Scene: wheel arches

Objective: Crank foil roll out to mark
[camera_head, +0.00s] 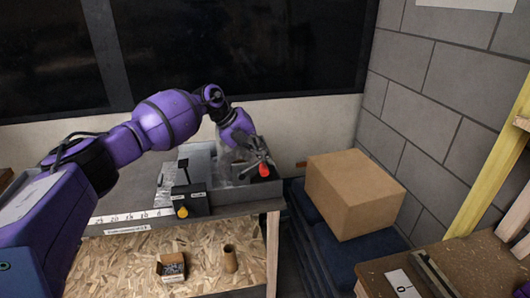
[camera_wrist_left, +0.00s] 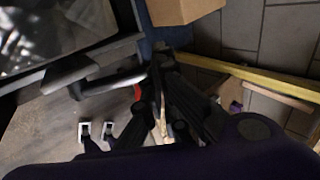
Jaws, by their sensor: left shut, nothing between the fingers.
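My left gripper (camera_head: 262,160) is at the right end of a grey tray (camera_head: 276,193). Its fingers are closed and empty, right beside a red crank knob (camera_head: 264,171). The red knob also shows partly behind the fingers in the left wrist view (camera_wrist_left: 137,92); I cannot tell whether they touch it. The shiny foil roll (camera_head: 228,167) lies in the tray, partly hidden by my left wrist. A white numbered scale (camera_head: 130,216) runs along the bench front, left of a black block (camera_head: 196,200) with a yellow knob.
A cardboard box (camera_head: 352,190) sits on a dark blue support right of the bench, near the block wall. A small open carton (camera_head: 172,267) and a brown cylinder (camera_head: 230,259) stand on the chipboard shelf below. A wooden table (camera_head: 460,262) is at lower right.

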